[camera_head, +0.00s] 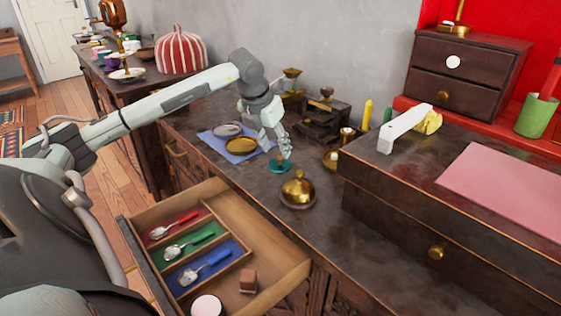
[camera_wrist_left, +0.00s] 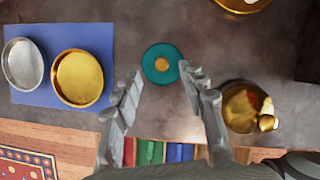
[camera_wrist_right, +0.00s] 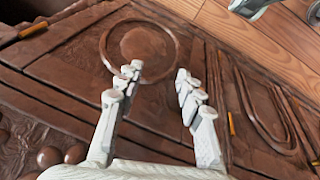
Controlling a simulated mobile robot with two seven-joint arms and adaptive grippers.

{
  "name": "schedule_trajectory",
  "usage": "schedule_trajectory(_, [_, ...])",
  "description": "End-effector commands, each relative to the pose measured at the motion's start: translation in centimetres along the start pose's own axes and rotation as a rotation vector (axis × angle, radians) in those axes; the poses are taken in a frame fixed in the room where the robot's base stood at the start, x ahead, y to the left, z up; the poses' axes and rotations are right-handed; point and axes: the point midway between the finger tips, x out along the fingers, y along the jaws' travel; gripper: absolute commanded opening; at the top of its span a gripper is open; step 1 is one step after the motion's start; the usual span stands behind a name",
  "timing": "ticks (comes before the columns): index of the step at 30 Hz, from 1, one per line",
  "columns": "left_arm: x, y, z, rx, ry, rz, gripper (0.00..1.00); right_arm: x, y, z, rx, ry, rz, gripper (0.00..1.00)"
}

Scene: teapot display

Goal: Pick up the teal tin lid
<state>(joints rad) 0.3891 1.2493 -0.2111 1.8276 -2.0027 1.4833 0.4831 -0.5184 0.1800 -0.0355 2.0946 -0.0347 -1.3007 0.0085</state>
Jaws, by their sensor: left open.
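The teal tin lid (camera_head: 280,166) is a small round disc lying on the dark counter. In the left wrist view the lid (camera_wrist_left: 150,74) shows its teal rim and gold knob. My left gripper (camera_head: 279,153) is open and empty, pointing down above the lid. In the left wrist view its fingers (camera_wrist_left: 160,72) stand apart, one on each side of the lid in the picture. My right gripper (camera_wrist_right: 156,76) is open and empty, in front of carved brown wood panels. It is not seen in the head view.
A brass pot (camera_head: 298,190) stands near the lid. A blue mat (camera_head: 212,144) with a silver and a gold dish (camera_head: 240,144) lies left of it. An open drawer (camera_head: 290,278) holding several spoons juts out in front. A dark chest (camera_head: 395,215) stands right.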

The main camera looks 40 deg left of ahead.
Motion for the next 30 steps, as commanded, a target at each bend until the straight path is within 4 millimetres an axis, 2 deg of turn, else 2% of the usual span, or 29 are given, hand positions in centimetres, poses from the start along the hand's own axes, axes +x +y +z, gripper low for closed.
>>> schedule_trajectory(3, [1.9,-0.3,0.2,-0.001,0.001,-0.004,0.42,0.7,-0.2,0.2,0.001,-0.005,-0.006,0.37])
schedule_trajectory(6, [2.9,-0.3,0.2,0.0,0.001,-0.002,0.42,0.9,-0.2,0.2,0.001,-0.006,-0.007,0.37])
schedule_trajectory(15, [3.3,-0.2,0.2,0.0,-0.001,-0.002,0.4,1.0,-0.3,0.3,0.001,-0.006,-0.007,0.37])
schedule_trajectory(25, [3.3,-0.2,0.2,0.0,-0.001,-0.002,0.0,1.1,-0.2,0.3,0.001,-0.007,-0.007,0.37])
schedule_trajectory(30, [3.3,-0.2,0.2,0.0,-0.001,-0.002,0.0,1.0,-0.2,0.3,0.001,-0.007,-0.006,0.37])
